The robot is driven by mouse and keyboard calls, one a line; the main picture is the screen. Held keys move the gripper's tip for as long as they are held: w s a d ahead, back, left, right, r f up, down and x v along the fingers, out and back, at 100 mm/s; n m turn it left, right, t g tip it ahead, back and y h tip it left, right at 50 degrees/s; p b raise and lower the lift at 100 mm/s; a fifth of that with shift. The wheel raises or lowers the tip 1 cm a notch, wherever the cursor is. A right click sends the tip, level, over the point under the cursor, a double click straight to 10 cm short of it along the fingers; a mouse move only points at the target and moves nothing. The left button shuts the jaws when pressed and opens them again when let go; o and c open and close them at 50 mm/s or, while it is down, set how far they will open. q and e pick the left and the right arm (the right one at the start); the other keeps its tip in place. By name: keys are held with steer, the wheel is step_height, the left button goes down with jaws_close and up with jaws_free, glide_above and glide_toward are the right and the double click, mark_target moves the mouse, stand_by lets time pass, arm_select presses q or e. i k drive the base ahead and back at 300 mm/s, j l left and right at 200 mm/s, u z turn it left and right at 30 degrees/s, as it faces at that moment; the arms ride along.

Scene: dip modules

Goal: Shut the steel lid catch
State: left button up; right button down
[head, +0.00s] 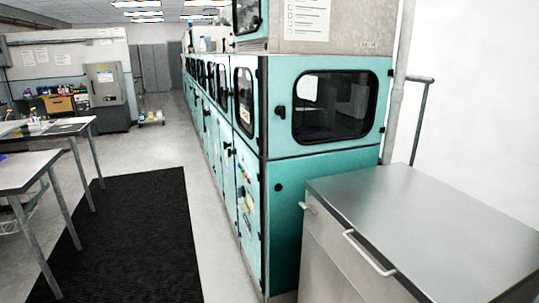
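A steel box-like unit (335,240) with a flat steel lid (430,222) stands at the lower right. A bar handle (368,252) runs along its front face just below the lid edge. A small pale metal piece (307,208) sticks out near the left end of that edge; it may be the lid catch, but it is too small to tell whether it is open or shut. Neither of my grippers shows in the head view.
A long row of teal cabinets (285,222) with dark windows adjoins the steel unit on its left. A black ribbed mat (125,240) covers the open aisle floor. Steel-legged tables (28,172) stand at the left. A grey pipe (397,85) rises behind the unit.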

mark_target(305, 207)
steer(key=i+j, duration=0.25)
steer(key=i, duration=0.2)
steer(key=i+j, duration=0.25)
steer(key=i, duration=0.2)
steer(key=z, duration=0.05)
